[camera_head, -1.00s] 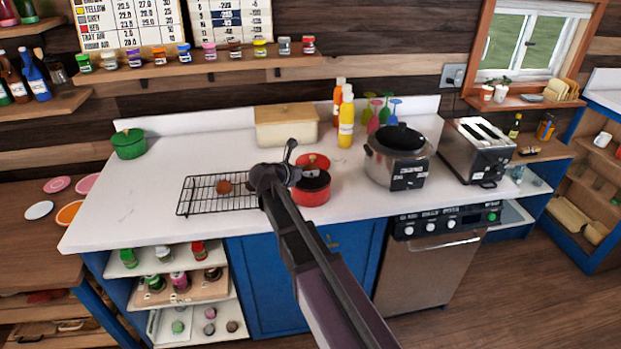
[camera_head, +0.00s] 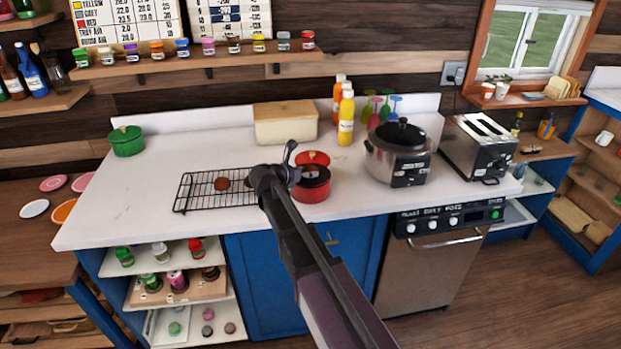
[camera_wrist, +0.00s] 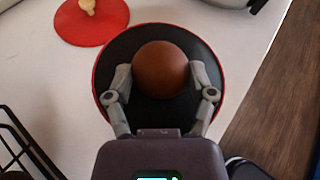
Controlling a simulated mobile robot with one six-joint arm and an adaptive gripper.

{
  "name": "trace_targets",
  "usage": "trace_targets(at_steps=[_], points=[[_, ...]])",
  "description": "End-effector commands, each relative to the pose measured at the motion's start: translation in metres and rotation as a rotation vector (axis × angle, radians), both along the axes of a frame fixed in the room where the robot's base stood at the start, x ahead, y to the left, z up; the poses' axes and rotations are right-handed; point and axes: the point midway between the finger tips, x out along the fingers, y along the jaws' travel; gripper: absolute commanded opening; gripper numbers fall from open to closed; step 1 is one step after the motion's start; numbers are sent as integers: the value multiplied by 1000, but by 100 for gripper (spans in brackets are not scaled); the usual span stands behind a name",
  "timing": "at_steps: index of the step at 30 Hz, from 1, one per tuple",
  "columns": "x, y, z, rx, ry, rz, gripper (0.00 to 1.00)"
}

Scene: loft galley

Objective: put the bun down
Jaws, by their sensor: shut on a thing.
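A round brown bun (camera_wrist: 161,69) sits between the two fingers of my gripper (camera_wrist: 160,74) in the wrist view, and the gripper is shut on it. The bun is over the dark inside of a round red pot (camera_wrist: 161,112). I cannot tell how high above the pot's bottom it is. In the head view the red pot (camera_head: 314,191) stands on the white counter, with my gripper (camera_head: 303,172) at its top. The bun in the grip is too small to make out clearly there.
A black wire rack (camera_head: 196,199) with a brown bun (camera_head: 222,183) on it is left of the pot. A red lid (camera_wrist: 91,20) lies behind the pot. A steel cooker (camera_head: 397,160) stands to the right.

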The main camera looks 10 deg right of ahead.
Motion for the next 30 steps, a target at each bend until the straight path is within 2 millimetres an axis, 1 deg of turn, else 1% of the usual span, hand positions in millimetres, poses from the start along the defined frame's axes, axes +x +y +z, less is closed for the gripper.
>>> trace_targets(at_steps=[1, 13, 30], points=[[0, 0, -4, 0, 0, 0, 32], [0, 1, -4, 0, 0, 1, 32], [0, 1, -17, 0, 0, 1, 32]])
